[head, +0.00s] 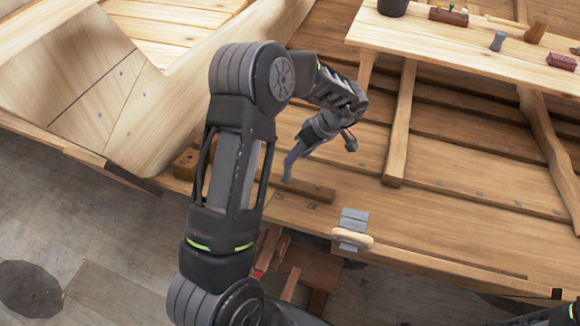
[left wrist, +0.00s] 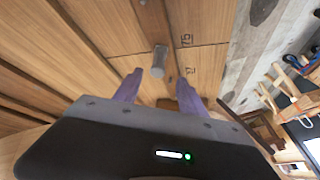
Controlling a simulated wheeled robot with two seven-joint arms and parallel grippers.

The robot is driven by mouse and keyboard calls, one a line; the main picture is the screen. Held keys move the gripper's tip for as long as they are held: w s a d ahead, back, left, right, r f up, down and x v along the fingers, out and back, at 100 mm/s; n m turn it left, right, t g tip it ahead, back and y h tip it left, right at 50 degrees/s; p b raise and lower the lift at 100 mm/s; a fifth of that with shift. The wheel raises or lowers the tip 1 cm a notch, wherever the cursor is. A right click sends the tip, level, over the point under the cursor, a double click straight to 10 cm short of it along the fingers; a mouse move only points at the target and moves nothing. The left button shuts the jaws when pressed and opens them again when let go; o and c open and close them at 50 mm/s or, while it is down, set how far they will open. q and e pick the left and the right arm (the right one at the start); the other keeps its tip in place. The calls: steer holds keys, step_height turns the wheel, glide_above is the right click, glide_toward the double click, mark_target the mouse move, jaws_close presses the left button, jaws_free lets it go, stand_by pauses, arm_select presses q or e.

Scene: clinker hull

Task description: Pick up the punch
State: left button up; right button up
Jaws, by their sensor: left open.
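The punch looks to be the small grey cylinder (left wrist: 160,62) ahead of my fingers in the left wrist view. It is by a narrow wooden strip on the planking, close to printed numbers. In the head view a grey piece (head: 287,172) at my left fingertips seems to be the same thing, partly hidden by a finger. My left gripper (left wrist: 156,82) is open, with its two purple fingers apart and the cylinder just beyond the gap between their tips. I cannot tell if a finger touches it. In the head view my left gripper (head: 292,158) points down at the planking.
The narrow wooden strip (head: 315,190) lies below the gripper. A grey clamp-like block with a wooden handle (head: 352,238) sits at the plank edge. A raised bench board (head: 455,50) at the upper right holds a dark pot (head: 392,7), a plane (head: 448,15) and other tools.

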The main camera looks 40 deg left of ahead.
mark_target(287, 171)
arm_select(q)
steer(key=shift+x, duration=1.3)
steer(key=shift+f, duration=0.15)
steer(key=p+x, duration=0.1)
steer(key=x, duration=0.4)
steer(key=shift+w, duration=0.15)
steer(key=shift+c, duration=0.5)
jaws_close()
